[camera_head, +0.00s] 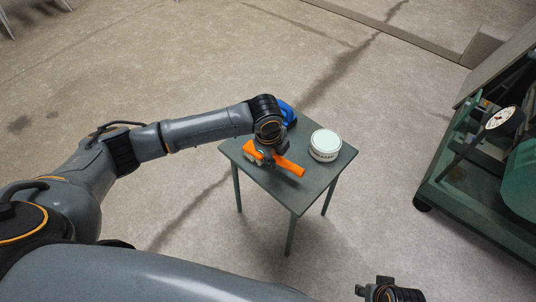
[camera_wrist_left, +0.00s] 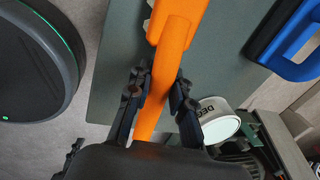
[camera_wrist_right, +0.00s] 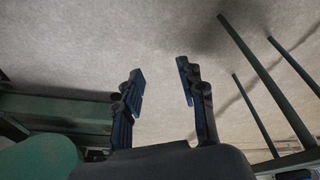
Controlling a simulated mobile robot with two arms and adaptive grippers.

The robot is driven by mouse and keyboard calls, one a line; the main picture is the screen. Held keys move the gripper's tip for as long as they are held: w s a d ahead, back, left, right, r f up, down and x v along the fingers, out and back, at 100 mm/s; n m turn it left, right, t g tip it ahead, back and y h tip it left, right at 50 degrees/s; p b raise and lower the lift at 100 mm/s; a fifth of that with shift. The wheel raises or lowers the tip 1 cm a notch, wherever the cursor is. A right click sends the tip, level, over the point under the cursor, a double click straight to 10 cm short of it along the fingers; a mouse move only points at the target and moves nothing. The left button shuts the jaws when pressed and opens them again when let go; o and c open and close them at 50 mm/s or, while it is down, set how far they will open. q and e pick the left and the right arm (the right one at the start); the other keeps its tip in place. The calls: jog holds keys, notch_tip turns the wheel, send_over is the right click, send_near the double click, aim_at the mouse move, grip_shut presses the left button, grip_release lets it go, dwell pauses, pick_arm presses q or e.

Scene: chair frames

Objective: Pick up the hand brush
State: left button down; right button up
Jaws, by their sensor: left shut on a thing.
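The orange hand brush (camera_head: 290,166) is at the small green table, its handle pointing toward the right front and its pale bristles partly showing at the left end. In the left wrist view the brush (camera_wrist_left: 176,30) runs between the fingers. My left gripper (camera_wrist_left: 158,92) is shut on its handle from above; in the head view this gripper (camera_head: 268,152) covers part of the brush. I cannot tell whether the brush touches the tabletop. My right gripper (camera_wrist_right: 160,82) is open and empty, above the floor away from the brush.
The green table (camera_head: 298,200) also bears a white lidded tub (camera_head: 325,145) right of the brush and a blue tool (camera_head: 288,113) at the back, partly behind my arm. A green machine with a dial gauge (camera_head: 502,118) stands at the right.

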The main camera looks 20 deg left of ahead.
pick_arm(q)
jog(key=shift+r, duration=0.45)
notch_tip(320, 180, up, 2)
jog(key=shift+w+r+p, duration=0.1)
jog(key=shift+p, duration=0.5)
jog(key=s+d+r+p, duration=0.3)
jog(key=s+d+r, duration=0.6)
jog(key=s+r, duration=0.1)
jog(key=shift+s+p, duration=0.35)
jog(key=shift+s, duration=0.15)
pick_arm(e)
jog(key=s+f, duration=0.3)
jog(key=f, duration=0.4)
jog(key=s+f+g, duration=0.1)
jog(key=s+f, duration=0.3)
jog(key=f, duration=0.3)
jog(key=shift+d+f, duration=0.3)
jog(key=shift+d, duration=0.15)
pick_arm(q)
jog(key=c, duration=1.7)
grip_release()
grip_shut()
jog(key=shift+a, duration=0.1)
